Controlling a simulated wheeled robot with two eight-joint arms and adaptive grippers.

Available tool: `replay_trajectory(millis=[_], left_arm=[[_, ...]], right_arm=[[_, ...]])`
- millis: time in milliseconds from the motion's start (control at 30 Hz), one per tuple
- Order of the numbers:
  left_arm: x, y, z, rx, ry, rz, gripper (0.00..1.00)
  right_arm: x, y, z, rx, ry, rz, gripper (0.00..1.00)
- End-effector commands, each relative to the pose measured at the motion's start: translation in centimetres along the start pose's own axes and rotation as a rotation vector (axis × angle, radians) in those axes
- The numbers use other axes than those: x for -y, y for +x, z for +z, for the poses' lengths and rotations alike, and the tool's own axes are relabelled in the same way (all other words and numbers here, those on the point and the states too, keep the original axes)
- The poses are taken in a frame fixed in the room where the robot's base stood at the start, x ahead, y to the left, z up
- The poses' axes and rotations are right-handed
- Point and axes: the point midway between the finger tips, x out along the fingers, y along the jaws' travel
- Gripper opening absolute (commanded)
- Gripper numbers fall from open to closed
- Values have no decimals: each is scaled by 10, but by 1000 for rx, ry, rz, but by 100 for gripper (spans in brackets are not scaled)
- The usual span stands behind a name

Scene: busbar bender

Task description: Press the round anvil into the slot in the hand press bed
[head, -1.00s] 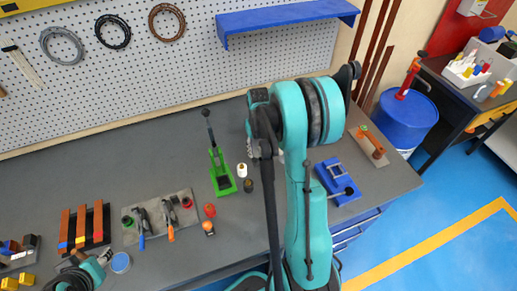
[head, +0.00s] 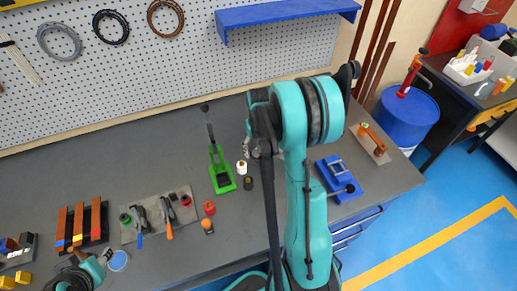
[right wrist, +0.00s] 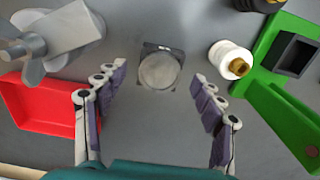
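The green hand press (head: 214,158) stands on the grey bench in the head view, with its dark lever up. In the right wrist view its green bed (right wrist: 268,75) shows at the right, with a dark rectangular slot (right wrist: 297,54). A grey round piece on a dark square base (right wrist: 160,68), which looks like the round anvil, lies just beyond my right gripper (right wrist: 159,78). The right fingers are spread apart with nothing between them. My right arm hides the anvil in the head view. My left gripper (head: 78,281) is at the lower left edge; its fingers are unclear.
A white cylinder with a brass tip (right wrist: 231,60) stands between anvil and press; a dark cylinder (head: 248,183) is nearby. A red tray (right wrist: 38,108) and a grey device (right wrist: 55,32) lie left in the wrist view. A blue fixture (head: 338,180) stands right of my arm.

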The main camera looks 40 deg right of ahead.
Motion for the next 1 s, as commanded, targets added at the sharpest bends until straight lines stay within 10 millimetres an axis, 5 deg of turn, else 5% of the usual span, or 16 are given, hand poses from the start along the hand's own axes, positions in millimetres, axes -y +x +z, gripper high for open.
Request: replay_trajectory(millis=[267, 700, 1000], left_arm=[[0, 0, 0, 0, 0, 0, 40], [0, 0, 0, 0, 0, 0, 40], [0, 0, 0, 0, 0, 0, 40]], right_arm=[[0, -11, 0, 0, 0, 0, 68], [0, -99, 0, 0, 0, 0, 68], [0, -120, 0, 0, 0, 0, 68]])
